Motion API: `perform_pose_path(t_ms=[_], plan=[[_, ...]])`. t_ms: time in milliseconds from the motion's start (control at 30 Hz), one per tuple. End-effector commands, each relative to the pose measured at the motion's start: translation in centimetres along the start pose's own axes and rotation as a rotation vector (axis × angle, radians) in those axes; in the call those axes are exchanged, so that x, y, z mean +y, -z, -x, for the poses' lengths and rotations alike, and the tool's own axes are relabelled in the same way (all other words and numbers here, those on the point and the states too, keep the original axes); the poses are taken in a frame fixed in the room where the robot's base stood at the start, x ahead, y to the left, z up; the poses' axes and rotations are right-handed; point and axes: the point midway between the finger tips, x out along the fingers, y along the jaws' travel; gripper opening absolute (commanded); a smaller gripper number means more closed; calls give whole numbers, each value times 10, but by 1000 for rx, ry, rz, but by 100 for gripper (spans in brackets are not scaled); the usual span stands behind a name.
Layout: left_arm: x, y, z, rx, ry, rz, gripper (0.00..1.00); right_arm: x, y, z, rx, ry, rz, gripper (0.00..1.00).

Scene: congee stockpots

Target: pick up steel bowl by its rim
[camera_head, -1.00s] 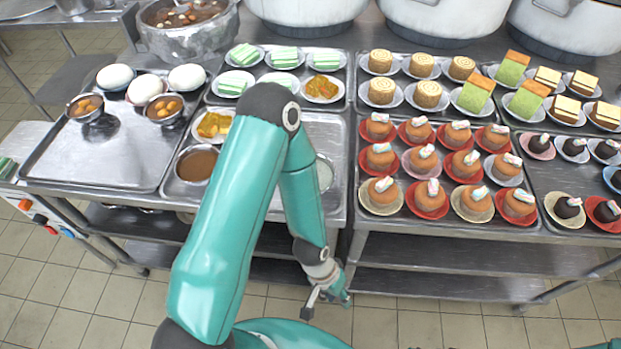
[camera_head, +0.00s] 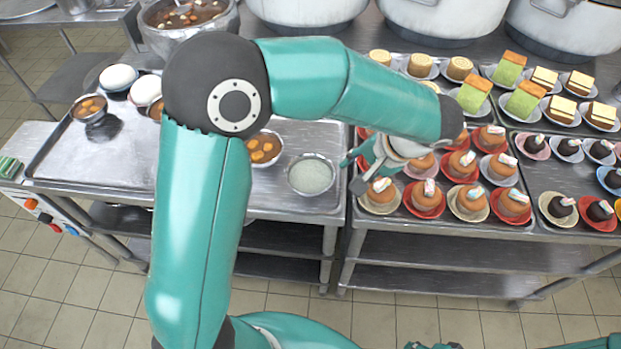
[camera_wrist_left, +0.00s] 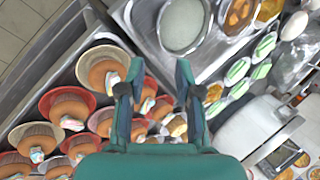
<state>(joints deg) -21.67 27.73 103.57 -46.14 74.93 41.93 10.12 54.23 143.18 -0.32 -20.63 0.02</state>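A steel bowl of pale, whitish contents (camera_head: 311,175) stands on the tray near the table's front edge. It also shows at the top of the left wrist view (camera_wrist_left: 184,24). A steel bowl with orange pieces (camera_head: 265,149) stands left of it, and another steel bowl (camera_head: 89,108) is at the far left. My left gripper (camera_head: 354,172) is open and empty, just right of the pale bowl and apart from it. In the left wrist view its fingers (camera_wrist_left: 158,88) are spread. Only a small dark and teal part, possibly my right gripper (camera_head: 430,345), shows at the bottom edge.
Cakes on red and pale plates (camera_head: 425,197) stand right beside and under my left gripper. Large pots (camera_head: 445,18) line the back. The left tray (camera_head: 95,155) has a bare middle. Floor is open in front of the tables.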

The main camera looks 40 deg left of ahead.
Motion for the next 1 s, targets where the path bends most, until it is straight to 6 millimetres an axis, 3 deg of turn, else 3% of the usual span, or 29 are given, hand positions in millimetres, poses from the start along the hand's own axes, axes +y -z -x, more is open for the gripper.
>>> perform_pose_path(t_ms=[400,767,1000], plan=[[0,-2,-86,-9,-1,-5,34,-3,0,7,0,0,0,40],[0,-3,-113,-8,-3,-6,34,-5,0,13,0,0,0,40],[-1,-5,-147,-8,-2,-6,34,-8,0,23,0,0,0,40]])
